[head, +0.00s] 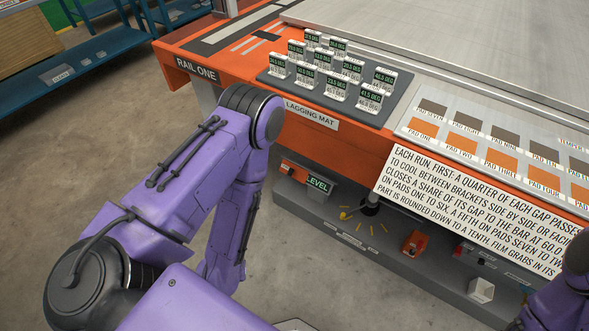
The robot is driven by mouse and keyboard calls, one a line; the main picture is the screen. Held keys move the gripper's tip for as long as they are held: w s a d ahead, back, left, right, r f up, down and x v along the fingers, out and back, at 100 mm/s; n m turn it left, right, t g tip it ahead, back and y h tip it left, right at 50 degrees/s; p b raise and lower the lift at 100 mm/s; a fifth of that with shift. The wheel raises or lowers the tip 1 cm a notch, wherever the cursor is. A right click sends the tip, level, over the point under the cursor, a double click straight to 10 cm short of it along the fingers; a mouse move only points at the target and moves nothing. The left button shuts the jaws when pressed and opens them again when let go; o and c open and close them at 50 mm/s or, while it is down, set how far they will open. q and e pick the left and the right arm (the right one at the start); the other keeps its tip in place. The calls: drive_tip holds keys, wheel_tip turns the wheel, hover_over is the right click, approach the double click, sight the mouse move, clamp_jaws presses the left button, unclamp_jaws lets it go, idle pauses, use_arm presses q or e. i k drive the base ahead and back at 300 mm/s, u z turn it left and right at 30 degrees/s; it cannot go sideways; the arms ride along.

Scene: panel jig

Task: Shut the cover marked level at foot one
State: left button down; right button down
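The cover marked LEVEL (319,184) is a small dark plate with pale green letters. It sits low under the orange table edge, on the grey lower ledge, just right of my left arm. An orange part lies to its upper left. The plate looks tilted, but I cannot tell how far open it stands. No "foot one" marking is readable. My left arm comes in from the left and bends down in front of the table; its gripper is not visible. Part of my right arm shows at the lower right corner, its gripper out of view.
The grey ledge (300,216) also carries a dark knob (370,205), an orange block (414,243) and a white block (481,290). Above are the lagging mat (345,105) with several display brackets, and a large text sign (480,215). Concrete floor lies open at left.

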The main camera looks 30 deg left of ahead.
sight(301, 175)
drive_tip(key=u, duration=2.15)
drive_tip(key=i, duration=1.15)
drive_tip(key=z, duration=2.7)
